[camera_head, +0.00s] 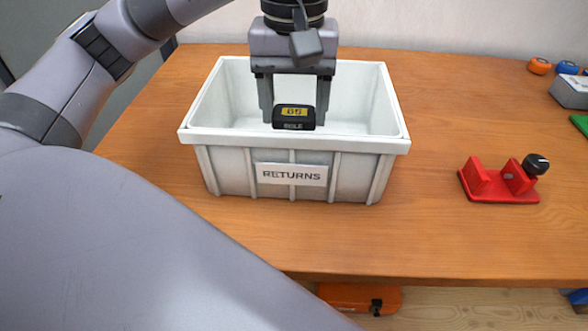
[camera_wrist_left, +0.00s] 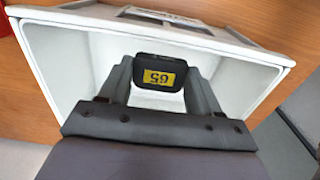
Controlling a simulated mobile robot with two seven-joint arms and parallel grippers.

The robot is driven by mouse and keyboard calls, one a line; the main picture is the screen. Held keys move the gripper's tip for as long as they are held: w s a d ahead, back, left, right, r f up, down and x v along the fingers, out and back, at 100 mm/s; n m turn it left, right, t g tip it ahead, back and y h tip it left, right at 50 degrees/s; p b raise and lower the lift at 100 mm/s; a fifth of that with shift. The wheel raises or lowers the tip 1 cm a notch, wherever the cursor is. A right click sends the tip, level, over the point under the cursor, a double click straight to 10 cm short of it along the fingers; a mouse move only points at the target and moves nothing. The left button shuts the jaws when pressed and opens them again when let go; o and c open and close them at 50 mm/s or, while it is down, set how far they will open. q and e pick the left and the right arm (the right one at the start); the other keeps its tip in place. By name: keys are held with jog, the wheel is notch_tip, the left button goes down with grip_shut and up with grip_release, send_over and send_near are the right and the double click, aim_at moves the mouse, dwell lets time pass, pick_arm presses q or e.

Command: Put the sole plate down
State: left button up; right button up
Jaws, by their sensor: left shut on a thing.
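The sole plate (camera_head: 294,124) is a small black block with a yellow label reading 65 or G5, and smaller writing on its front edge. My left gripper (camera_head: 294,115) is shut on it, one finger at each side. It hangs over the white RETURNS bin (camera_head: 350,145), near the bin's front rim. In the left wrist view the sole plate (camera_wrist_left: 158,72) sits between the fingers (camera_wrist_left: 158,85), with the bin's walls (camera_wrist_left: 265,80) around it. I cannot tell how far it is above the bin's floor. My right gripper is not in view.
A red clamp-like fixture (camera_head: 498,182) with a black knob stands right of the bin. A grey box (camera_head: 570,91) and orange and blue round items (camera_head: 539,66) are at the far right. An orange case (camera_head: 358,297) lies below the bench edge. The wooden bench (camera_head: 440,110) is clear between bin and fixture.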

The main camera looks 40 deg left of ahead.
pick_arm(q)
notch_tip(320, 180, down, 12)
jog(key=shift+r+b, duration=0.15)
jog(key=shift+b, duration=0.5)
jog(key=o, duration=1.1)
jog(key=shift+c, duration=0.2)
